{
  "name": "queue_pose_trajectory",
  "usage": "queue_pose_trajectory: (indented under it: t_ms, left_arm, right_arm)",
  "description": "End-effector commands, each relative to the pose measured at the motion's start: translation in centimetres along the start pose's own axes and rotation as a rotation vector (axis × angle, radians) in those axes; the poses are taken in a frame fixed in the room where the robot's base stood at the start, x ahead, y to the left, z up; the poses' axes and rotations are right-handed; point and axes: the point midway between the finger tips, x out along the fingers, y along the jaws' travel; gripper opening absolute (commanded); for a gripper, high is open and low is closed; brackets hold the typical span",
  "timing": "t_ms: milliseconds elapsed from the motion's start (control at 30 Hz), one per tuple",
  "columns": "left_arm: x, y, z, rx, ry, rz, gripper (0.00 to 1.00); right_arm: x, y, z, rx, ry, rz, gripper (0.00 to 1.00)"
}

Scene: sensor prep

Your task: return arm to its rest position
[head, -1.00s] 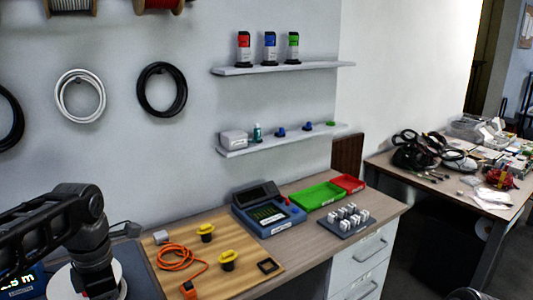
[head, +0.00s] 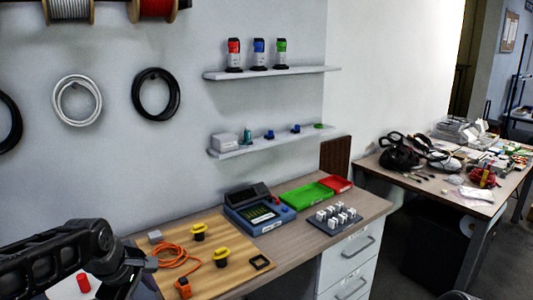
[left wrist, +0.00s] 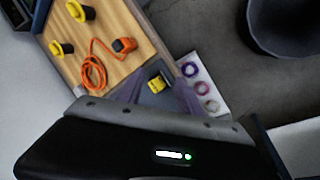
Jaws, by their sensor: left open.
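My left arm (head: 60,258) comes in from the lower left in the head view, in front of the workbench's left end. Its far end is beside the left edge of the wooden board (head: 215,272). In the left wrist view my left gripper (left wrist: 158,95) is open, with blurred, purplish fingers. Between them, farther off, a yellow item (left wrist: 157,84) lies on a dark grey surface. I see nothing held. My right gripper is in neither view.
The board carries an orange cable (head: 175,256) and two yellow-topped black parts (head: 198,232). A blue device (head: 258,210), green tray (head: 306,195), red tray (head: 338,184) and grey block rack (head: 334,219) stand to the right. Two wall shelves (head: 272,74) hang above.

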Motion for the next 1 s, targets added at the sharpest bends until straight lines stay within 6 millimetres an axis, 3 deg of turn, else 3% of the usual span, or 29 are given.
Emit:
queue_pose_trajectory:
  t_ms: [100, 200, 267, 300, 433, 600, 700, 833, 1000]
  left_arm:
    - [6.5, 0.6, 3.4, 0.328, -0.038, 0.080, 0.43]
    - [13.4, -1.0, 7.4, 0.638, -0.062, 0.148, 0.43]
    - [17.4, -3.2, 9.8, 0.795, -0.072, 0.174, 0.43]
    - [19.6, -5.0, 11.4, 0.886, -0.080, 0.184, 0.43]
    - [25.3, -12.8, 16.1, 1.093, -0.126, 0.177, 0.43]
    - [28.4, -23.7, 21.2, 1.149, -0.260, 0.092, 0.43]
    - [28.6, -28.3, 23.4, 1.131, -0.352, 0.033, 0.43]
    - [28.7, -31.8, 25.0, 1.116, -0.425, -0.011, 0.43]
    - [28.8, -32.5, 25.1, 1.105, -0.439, -0.023, 0.43]
  right_arm:
    - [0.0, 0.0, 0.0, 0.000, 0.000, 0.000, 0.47]
    - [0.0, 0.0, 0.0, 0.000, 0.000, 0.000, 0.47]
    - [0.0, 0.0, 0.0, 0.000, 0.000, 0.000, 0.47]
    - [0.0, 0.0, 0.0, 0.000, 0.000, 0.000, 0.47]
    - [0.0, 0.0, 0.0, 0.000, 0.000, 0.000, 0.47]
    - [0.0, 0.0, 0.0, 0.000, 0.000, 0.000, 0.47]
    - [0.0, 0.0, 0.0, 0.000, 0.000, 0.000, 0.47]
    - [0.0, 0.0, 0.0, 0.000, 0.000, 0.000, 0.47]
    - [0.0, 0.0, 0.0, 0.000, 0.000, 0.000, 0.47]
